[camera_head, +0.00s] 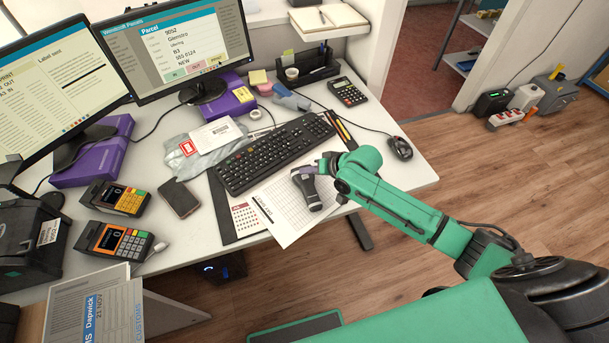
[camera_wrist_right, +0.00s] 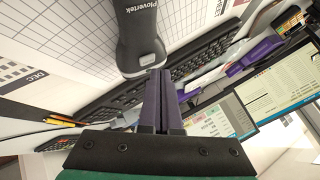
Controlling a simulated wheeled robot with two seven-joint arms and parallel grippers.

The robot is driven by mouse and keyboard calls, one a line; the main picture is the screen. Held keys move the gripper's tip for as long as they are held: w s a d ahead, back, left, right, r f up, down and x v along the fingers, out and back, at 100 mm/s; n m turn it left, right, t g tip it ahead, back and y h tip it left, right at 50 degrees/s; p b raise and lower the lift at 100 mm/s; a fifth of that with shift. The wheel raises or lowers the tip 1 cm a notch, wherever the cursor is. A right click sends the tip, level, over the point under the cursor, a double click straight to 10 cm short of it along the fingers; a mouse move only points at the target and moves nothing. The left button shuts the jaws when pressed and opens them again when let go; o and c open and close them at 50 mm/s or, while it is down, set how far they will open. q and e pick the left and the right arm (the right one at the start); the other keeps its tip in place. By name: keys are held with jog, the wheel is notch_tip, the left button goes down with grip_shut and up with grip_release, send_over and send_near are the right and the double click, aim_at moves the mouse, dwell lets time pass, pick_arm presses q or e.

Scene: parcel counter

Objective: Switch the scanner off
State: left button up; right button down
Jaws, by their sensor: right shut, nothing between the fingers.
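The scanner (camera_head: 310,194) is a dark hand-held device marked "Plovertek", lying on a printed sheet (camera_head: 286,216) in front of the keyboard. In the right wrist view the scanner (camera_wrist_right: 138,28) shows at the top, with a light grey button or switch (camera_wrist_right: 148,58) near its rounded end. My right gripper (camera_head: 305,172) is shut and empty, its purple fingers (camera_wrist_right: 159,78) close to that end, with the tips just beside the grey part. I cannot tell whether they touch it. No lit indicator is visible on the scanner. My left gripper is not in view.
The keyboard (camera_head: 276,152) lies just behind the scanner, with a mouse (camera_head: 400,148) to the right. A phone (camera_head: 179,198) and two card terminals (camera_head: 119,241) are to the left. Two monitors (camera_head: 178,45) stand behind. The desk's front edge is close to the scanner.

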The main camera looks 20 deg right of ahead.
jog(key=shift+f, duration=0.65)
dwell(0.4)
jog(key=shift+r+p, duration=0.9)
jog(key=shift+p, duration=0.05)
notch_tip(320, 180, up, 6)
jog(key=p, duration=0.6)
